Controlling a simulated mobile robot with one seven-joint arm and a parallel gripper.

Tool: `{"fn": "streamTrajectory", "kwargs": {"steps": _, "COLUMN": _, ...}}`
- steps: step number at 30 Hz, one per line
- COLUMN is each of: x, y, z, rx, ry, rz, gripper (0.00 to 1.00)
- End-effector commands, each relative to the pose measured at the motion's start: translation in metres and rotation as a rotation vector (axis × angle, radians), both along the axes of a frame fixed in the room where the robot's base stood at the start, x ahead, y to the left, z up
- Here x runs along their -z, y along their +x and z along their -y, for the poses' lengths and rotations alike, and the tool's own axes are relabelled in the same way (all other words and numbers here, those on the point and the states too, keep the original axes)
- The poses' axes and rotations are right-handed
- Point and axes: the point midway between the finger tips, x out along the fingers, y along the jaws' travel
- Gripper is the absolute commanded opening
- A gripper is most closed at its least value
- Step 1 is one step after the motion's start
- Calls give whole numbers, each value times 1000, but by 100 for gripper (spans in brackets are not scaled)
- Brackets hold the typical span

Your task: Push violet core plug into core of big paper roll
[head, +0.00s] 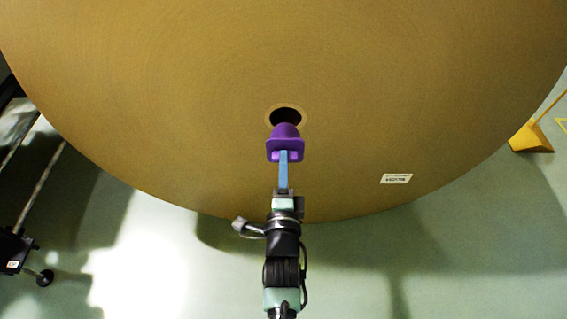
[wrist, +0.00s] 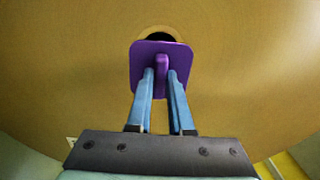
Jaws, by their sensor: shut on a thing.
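The big paper roll (head: 180,110) fills the upper part of the head view, its flat brown end facing me. Its core (head: 287,115) is a dark round hole with a pale rim. My gripper (head: 284,158) is shut on the violet core plug (head: 286,143). In the wrist view the blue fingers (wrist: 160,80) pinch a fin on the back of the plug's square flange (wrist: 143,60). In the head view the plug's rounded nose overlaps the lower edge of the core. The flange hides part of the hole in the wrist view. I cannot tell whether the nose touches the roll.
A white label (head: 396,179) is on the roll's face at lower right. A yellow wedge-shaped thing (head: 531,138) stands on the floor at the right. A dark wheeled frame (head: 18,250) stands at the left. The pale green floor (head: 440,270) is clear at lower right.

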Motion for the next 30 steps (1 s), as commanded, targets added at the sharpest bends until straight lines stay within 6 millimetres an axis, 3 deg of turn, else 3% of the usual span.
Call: {"fn": "streamTrajectory", "kwargs": {"steps": 30, "x": -1, "y": 20, "z": 0, "rx": -2, "ry": -1, "rz": 2, "gripper": 0}}
